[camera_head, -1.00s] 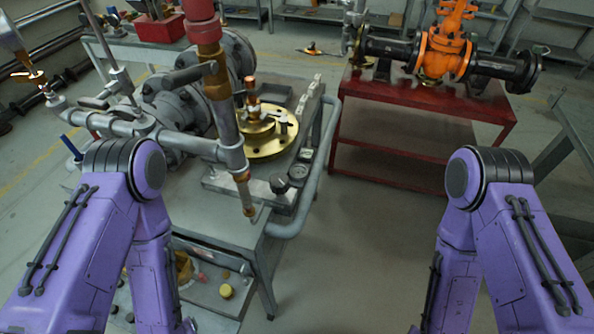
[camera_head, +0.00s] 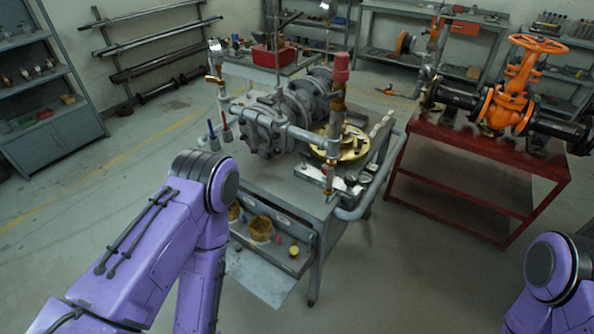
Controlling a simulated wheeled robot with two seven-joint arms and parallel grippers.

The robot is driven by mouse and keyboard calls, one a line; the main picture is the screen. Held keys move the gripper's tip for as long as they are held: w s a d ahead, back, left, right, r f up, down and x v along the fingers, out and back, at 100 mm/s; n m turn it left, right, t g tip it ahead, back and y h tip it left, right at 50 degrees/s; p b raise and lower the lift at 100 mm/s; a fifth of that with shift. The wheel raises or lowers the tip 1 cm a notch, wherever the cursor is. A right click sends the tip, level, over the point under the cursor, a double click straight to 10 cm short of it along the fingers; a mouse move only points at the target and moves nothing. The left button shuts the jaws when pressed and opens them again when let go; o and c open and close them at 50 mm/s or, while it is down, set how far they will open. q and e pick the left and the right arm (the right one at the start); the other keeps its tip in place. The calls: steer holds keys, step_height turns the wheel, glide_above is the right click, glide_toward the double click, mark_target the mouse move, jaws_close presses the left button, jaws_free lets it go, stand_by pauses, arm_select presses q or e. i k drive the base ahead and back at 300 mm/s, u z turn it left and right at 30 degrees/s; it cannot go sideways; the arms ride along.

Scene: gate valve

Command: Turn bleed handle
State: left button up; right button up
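A grey pipe and valve assembly (camera_head: 262,130) stands on a metal cart (camera_head: 277,193) in the middle of the camera_head view. I cannot tell which lever is the bleed handle. My purple arms show at the lower left and lower right corner. Both grippers are out of view, and nothing of mine visibly touches the assembly.
A red table (camera_head: 470,150) with an orange gate valve (camera_head: 510,95) stands at the right. Shelving (camera_head: 50,95) lines the left wall, and pipe racks (camera_head: 150,42) stand behind. The floor left of the cart and between cart and red table is clear.

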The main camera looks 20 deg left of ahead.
mark_target(304, 154)
steer(key=k, duration=0.6)
steer(key=u, duration=1.55)
steer(key=i, duration=1.2)
steer(key=z, duration=0.35)
